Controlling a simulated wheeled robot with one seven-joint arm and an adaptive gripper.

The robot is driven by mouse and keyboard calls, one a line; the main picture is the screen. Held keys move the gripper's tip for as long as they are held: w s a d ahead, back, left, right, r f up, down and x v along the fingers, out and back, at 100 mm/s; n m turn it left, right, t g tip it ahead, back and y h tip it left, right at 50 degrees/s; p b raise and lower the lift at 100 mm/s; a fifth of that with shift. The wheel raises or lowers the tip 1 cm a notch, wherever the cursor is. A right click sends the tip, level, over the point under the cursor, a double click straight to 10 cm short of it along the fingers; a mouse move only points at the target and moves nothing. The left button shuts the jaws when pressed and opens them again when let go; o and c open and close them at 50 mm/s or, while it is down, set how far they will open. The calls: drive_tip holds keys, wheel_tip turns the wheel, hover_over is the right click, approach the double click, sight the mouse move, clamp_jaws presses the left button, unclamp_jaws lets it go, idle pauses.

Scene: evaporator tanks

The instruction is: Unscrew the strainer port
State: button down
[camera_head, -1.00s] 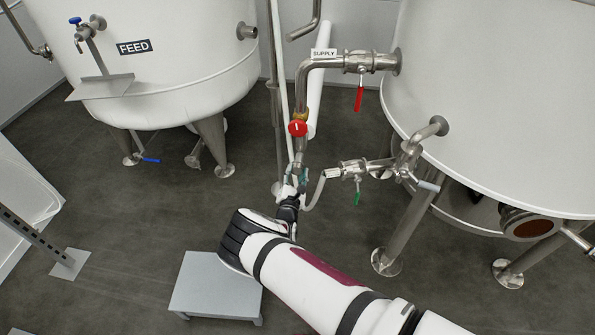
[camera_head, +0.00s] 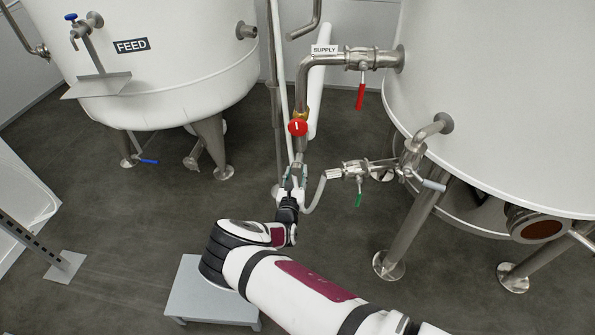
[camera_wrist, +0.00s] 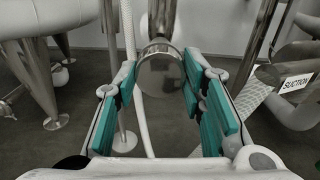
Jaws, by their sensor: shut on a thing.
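The strainer port shows as a round steel cap (camera_wrist: 160,75) at the lower end of a steel pipe, in the middle of the wrist view. My gripper (camera_wrist: 160,90) has its teal-padded fingers on either side of the cap and is shut on it. The cap itself is mostly hidden there by my fingers.
The SUPPLY pipe has a red-handled valve (camera_head: 360,92). A green-handled valve (camera_head: 359,190) and its pale hose (camera_head: 317,192) sit close to the right of my gripper. White tanks stand left (camera_head: 165,85) and right (camera_head: 490,110). A grey step (camera_head: 205,300) lies below my arm.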

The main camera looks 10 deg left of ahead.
drive_tip(key=n+b, duration=0.1)
drive_tip(key=n, duration=0.2)
drive_tip(key=shift+f, duration=0.1)
drive_tip(key=shift+n+b, duration=0.55)
drive_tip(key=shift+n, duration=0.55)
drive_tip(key=n+b, duration=0.1)
drive_tip(key=n, duration=0.2)
drive_tip(key=shift+n+b, duration=0.45)
drive_tip(key=shift+n, duration=0.65)
